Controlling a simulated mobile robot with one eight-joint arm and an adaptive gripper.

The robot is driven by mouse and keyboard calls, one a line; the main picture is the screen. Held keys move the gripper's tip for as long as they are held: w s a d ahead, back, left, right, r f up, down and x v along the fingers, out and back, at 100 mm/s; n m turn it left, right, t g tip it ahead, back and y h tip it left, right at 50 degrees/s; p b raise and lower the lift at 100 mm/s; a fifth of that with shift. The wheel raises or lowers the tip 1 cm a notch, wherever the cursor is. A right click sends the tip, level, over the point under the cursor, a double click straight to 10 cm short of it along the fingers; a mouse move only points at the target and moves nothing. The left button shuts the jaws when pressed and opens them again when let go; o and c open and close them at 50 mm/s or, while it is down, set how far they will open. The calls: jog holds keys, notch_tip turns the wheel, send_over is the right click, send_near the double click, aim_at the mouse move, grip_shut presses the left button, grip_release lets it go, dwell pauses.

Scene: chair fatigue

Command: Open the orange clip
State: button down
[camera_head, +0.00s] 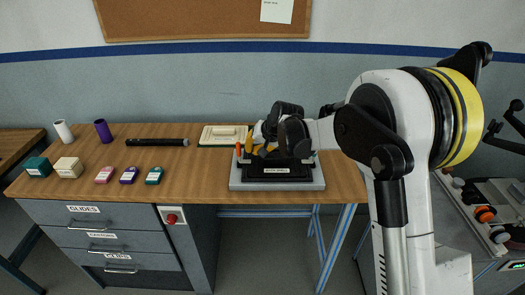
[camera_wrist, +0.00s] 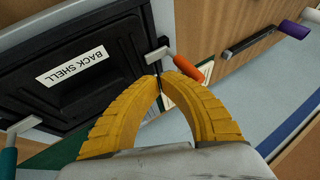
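The orange clip (camera_wrist: 193,71) has an orange handle on a bent metal lever at the edge of the black back shell fixture (camera_wrist: 110,30). In the head view the orange clip (camera_head: 238,148) shows as a small spot left of my gripper (camera_head: 256,149). In the wrist view my gripper's yellow fingers (camera_wrist: 162,76) have their tips nearly together, with a thin gap and nothing visible between them. The tips are close to the lever and the handle's lower end; contact is unclear. The lever lies across the fixture's edge.
A teal clip handle (camera_wrist: 8,160) sits at the fixture's other side. The fixture stands on a grey base (camera_head: 276,186) on the wooden table (camera_head: 206,176).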

aim_at(238, 145)
jog(key=shift+w+a, duration=0.15)
jog(key=shift+a, duration=0.6)
jog(key=shift+r, duration=0.1)
jog(key=shift+a+h, duration=0.15)
jog(key=shift+h, duration=0.15)
jog(key=shift+a+r+h+p, duration=0.2)
jog(key=shift+a+h+p, duration=0.05)
jog(key=shift+h+p, duration=0.15)
jog(key=shift+a+r+n+h, duration=0.15)
jog(key=shift+a+n+h, duration=0.15)
jog(key=a+h+p, duration=0.1)
jog(key=a+h, duration=0.1)
jog(key=shift+a+r+n+h, duration=0.1)
jog(key=shift+r+n+h, duration=0.05)
jog(key=shift+n+h, duration=0.25)
jog(key=h, duration=0.1)
jog(key=a+h, duration=0.2)
jog(key=shift+w+a+f+n, duration=0.1)
jog(key=shift+f+n, duration=0.15)
jog(key=shift+n, duration=0.15)
jog(key=a+h, duration=0.1)
jog(key=f+h, duration=0.1)
jog(key=h, duration=0.1)
jog(key=a+n+h, duration=0.1)
jog(key=shift+a+f+b, duration=0.25)
jog(key=shift+a+b, duration=0.05)
jog(key=shift+b, duration=0.05)
